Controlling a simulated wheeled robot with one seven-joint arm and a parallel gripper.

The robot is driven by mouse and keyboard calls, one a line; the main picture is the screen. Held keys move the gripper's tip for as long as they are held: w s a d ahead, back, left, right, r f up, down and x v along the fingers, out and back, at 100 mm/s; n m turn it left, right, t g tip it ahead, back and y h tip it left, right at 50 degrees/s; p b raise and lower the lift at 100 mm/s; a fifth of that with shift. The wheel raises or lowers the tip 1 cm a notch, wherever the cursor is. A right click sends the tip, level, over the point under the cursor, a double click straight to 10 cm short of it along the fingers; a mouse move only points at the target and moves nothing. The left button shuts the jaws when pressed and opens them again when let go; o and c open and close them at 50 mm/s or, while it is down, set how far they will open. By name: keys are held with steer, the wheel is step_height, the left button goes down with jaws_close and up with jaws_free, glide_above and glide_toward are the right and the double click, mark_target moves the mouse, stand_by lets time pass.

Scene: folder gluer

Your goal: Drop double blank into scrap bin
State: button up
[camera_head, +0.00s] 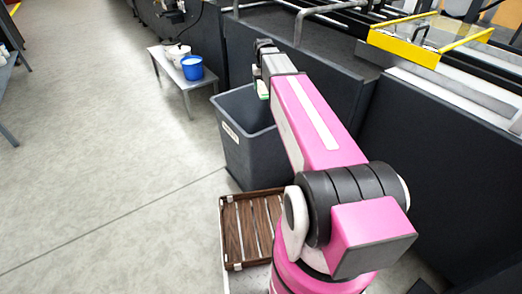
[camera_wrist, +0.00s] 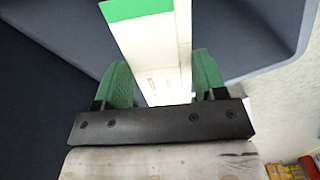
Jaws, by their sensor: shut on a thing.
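The double blank (camera_wrist: 152,50) is a white and cream flat carton piece with a green band at its end. In the wrist view my gripper (camera_wrist: 153,85) is shut on it, with a green finger pad on each side. In the head view the gripper (camera_head: 262,88) is mostly hidden by my pink arm, and only a small bit of the blank shows. The scrap bin (camera_head: 240,150) is a dark grey open bin with a pale label. My gripper is over the bin's opening. The bin's inside is partly hidden by my arm.
A brown slatted tray (camera_head: 232,235) lies in front of the bin. A low grey bench (camera_head: 181,80) holds a blue bucket (camera_head: 192,68) and white containers. The dark machine with a yellow guard (camera_head: 404,47) runs along the right.

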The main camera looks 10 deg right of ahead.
steer(key=shift+s+d+f, duration=0.15)
steer(key=shift+s+f, duration=0.3)
steer(key=shift+s, duration=0.15)
steer(key=shift+s+d+f, duration=0.15)
steer(key=shift+s+f, duration=0.25)
steer(key=shift+s, duration=0.15)
steer(key=shift+f, duration=2.9)
steer(key=o, duration=1)
steer(key=shift+r, duration=0.1)
step_height(320, 180, up, 11)
steer(key=shift+f, duration=0.15)
